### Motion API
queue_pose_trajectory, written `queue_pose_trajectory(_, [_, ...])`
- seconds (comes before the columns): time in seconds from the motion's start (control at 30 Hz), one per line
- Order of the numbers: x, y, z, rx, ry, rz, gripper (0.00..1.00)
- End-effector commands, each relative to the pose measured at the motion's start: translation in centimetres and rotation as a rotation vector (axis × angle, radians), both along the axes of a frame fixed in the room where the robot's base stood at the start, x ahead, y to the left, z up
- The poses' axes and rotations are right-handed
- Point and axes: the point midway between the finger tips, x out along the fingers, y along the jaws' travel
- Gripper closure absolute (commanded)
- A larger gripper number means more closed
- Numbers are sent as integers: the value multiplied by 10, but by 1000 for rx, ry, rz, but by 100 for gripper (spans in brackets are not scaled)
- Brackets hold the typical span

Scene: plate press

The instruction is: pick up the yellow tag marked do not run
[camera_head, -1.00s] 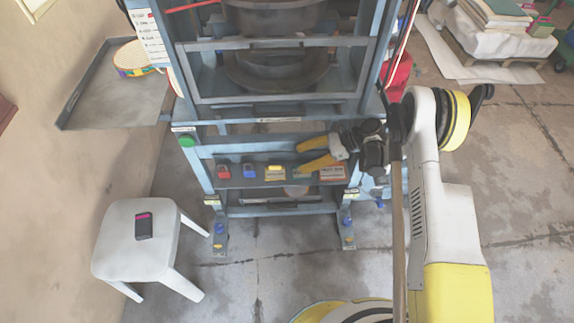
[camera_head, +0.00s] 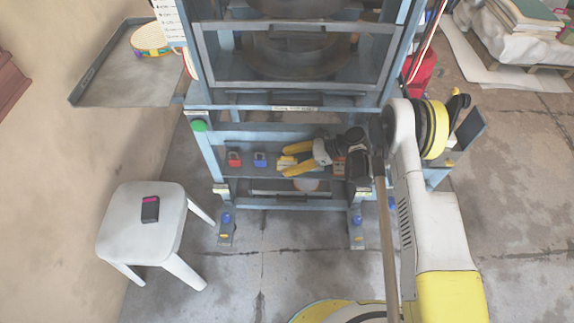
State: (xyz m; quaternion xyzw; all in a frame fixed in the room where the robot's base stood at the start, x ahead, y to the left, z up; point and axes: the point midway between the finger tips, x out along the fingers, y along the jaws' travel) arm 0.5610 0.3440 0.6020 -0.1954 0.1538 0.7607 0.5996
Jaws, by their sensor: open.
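My gripper (camera_head: 284,160) has two yellow fingers that point left and stand apart over the shelf of the blue press frame (camera_head: 210,160). The yellow tag is not clearly visible now. Its spot on the shelf, to the right of the blue padlock (camera_head: 260,160), lies behind or between my fingers. I cannot tell whether a finger touches it. The marking on the tag cannot be read.
A red padlock (camera_head: 234,159) sits left of the blue one on the shelf. An orange and white item (camera_head: 340,167) shows partly behind my gripper. A white stool (camera_head: 140,225) with a dark device (camera_head: 150,209) stands at left. The floor in front is clear.

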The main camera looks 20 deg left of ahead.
Motion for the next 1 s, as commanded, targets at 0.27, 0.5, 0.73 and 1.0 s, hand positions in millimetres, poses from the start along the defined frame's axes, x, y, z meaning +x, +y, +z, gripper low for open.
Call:
queue_pose_trajectory(0.27, [-1, 3, -1, -1, 0, -1, 53])
queue_pose_trajectory(0.5, [0, 2, -1, -1, 0, -1, 100])
queue_pose_trajectory(0.73, [0, 2, -1, -1, -1, -1, 100])
queue_pose_trajectory(1.0, [0, 2, 7, 0, 0, -1, 100])
